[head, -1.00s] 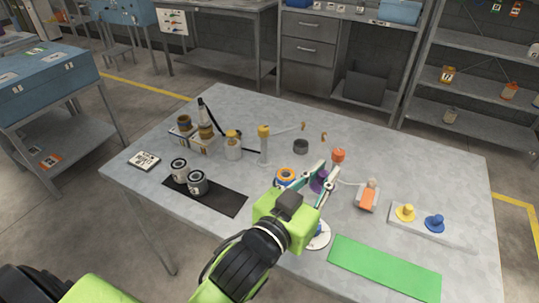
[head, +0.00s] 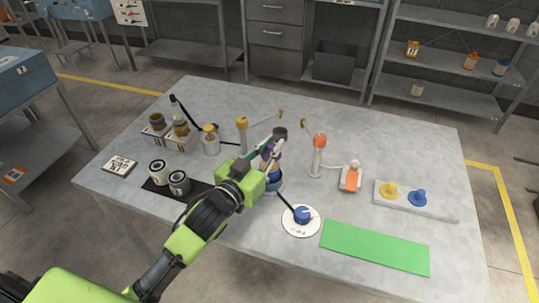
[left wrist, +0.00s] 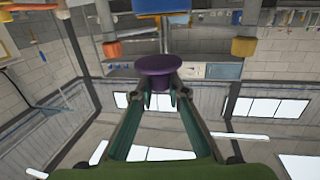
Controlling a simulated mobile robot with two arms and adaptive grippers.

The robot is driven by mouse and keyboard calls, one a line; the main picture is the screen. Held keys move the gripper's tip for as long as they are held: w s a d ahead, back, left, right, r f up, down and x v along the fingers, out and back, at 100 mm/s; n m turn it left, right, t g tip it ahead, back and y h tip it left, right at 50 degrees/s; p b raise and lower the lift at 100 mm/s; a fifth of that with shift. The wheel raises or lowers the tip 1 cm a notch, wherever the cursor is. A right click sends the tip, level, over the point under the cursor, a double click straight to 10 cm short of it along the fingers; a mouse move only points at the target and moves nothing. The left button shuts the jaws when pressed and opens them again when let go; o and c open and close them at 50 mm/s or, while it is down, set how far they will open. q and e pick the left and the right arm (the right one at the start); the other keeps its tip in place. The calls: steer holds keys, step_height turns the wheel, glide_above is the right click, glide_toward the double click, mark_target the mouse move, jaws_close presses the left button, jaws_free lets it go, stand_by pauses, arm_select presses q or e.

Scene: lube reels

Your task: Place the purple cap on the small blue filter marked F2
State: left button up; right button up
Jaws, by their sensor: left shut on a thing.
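My left gripper (head: 272,149) is shut on the purple cap (left wrist: 159,70), which sits between the fingertips in the left wrist view, wide flange outward. In the head view only a little purple shows between the fingers. A small blue cylinder with an orange top (head: 275,186) stands on the table just below and partly behind the gripper. I cannot read a mark F2 on it, and the gripper hides its upper part. The cap appears above or beside it; the gap between them cannot be told. My right gripper is not in view.
A white disc (head: 289,225) with a blue piece on it lies in front. A red-topped post (head: 318,155) stands to the right. A dark ring (head: 280,133) is behind the gripper. The green mat (head: 375,247) is clear.

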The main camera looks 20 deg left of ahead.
arm_select(q)
steer(key=shift+w+a+f, duration=0.15)
steer(key=shift+w+f, duration=0.05)
steer(key=shift+f, duration=0.1)
steer(key=f, duration=0.3)
steer(key=shift+w+a+f, duration=0.15)
steer(key=shift+a+f, duration=0.05)
steer(key=shift+f, duration=0.05)
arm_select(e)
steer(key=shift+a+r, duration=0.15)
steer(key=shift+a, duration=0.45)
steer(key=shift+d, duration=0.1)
arm_select(q)
steer(key=shift+f, duration=0.2)
steer(key=o, duration=0.8)
steer(key=shift+o, duration=0.2)
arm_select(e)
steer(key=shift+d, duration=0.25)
